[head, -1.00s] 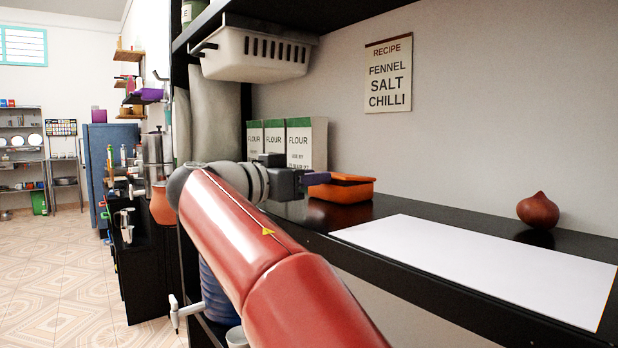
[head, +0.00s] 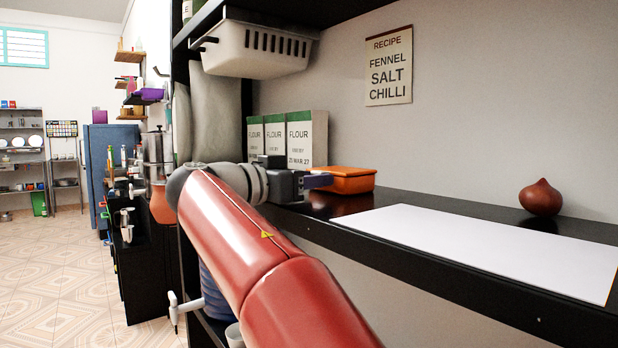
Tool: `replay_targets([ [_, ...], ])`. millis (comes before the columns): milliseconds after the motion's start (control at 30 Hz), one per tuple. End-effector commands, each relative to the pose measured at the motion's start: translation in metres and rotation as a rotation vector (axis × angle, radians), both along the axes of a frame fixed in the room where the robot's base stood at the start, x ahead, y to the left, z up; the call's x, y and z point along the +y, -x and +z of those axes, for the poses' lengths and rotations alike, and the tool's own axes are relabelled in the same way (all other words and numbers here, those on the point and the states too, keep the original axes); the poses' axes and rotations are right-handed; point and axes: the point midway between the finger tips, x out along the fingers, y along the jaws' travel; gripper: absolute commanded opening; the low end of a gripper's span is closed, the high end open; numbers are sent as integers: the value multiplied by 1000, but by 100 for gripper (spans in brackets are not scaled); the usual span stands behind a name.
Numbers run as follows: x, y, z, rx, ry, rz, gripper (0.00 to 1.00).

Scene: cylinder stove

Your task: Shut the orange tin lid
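The orange tin (head: 345,182) stands on the black counter, just beyond the tip of my gripper (head: 318,180). A flat orange top covers it and looks level with the rim; no open inside shows. My gripper is at the tin's left end, held low and pointing right. Its purple-grey fingers overlap the tin's left side in the picture, and I cannot tell whether they touch it. The fingers are seen side-on, so their gap is hidden. My red arm hides the counter's left front.
Several flour packets (head: 288,140) stand behind my gripper. A white sheet (head: 480,245) covers much of the counter to the right, with an onion (head: 540,198) behind it. A white basket (head: 262,50) hangs under the shelf above.

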Motion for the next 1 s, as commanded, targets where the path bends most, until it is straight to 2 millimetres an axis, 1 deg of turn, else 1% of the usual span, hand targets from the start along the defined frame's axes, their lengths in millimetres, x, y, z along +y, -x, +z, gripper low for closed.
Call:
replay_targets([
  [67, 0, 0, 1, -3, 0, 0, 51],
  [367, 2, 2, 3, -6, 1, 2, 51],
  [467, 11, 8, 2, -6, 1, 4, 51],
  [600, 31, 23, 2, -5, 0, 6, 51],
  [800, 55, 41, 2, -5, 1, 3, 51],
  [1000, 62, 47, 2, -4, 1, 1, 51],
])
